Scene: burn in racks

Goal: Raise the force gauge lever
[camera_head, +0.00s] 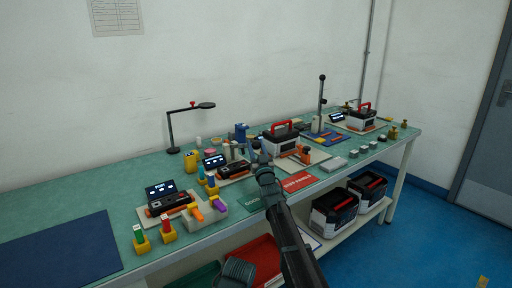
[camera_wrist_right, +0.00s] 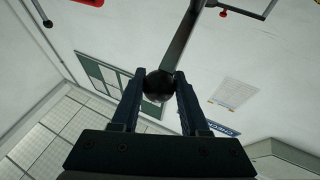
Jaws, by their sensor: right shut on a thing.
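My right gripper (camera_head: 262,162) reaches over the middle of the bench. In the right wrist view, the gripper (camera_wrist_right: 160,88) is shut on a round black knob (camera_wrist_right: 159,86). The knob sits at the end of a flat grey lever (camera_wrist_right: 183,42), which runs upward in that view. In the head view, the gripper hides the knob. A blue device (camera_head: 240,131) stands just behind the gripper; I cannot tell whether the lever belongs to it.
A tall post with a black ball (camera_head: 322,78) rises further right. A toolbox (camera_head: 281,138), a black lamp (camera_head: 170,128) and a display unit (camera_head: 161,189) stand on the bench. A red mat (camera_head: 299,182) lies right of my arm. A blue mat (camera_head: 60,252) is bare.

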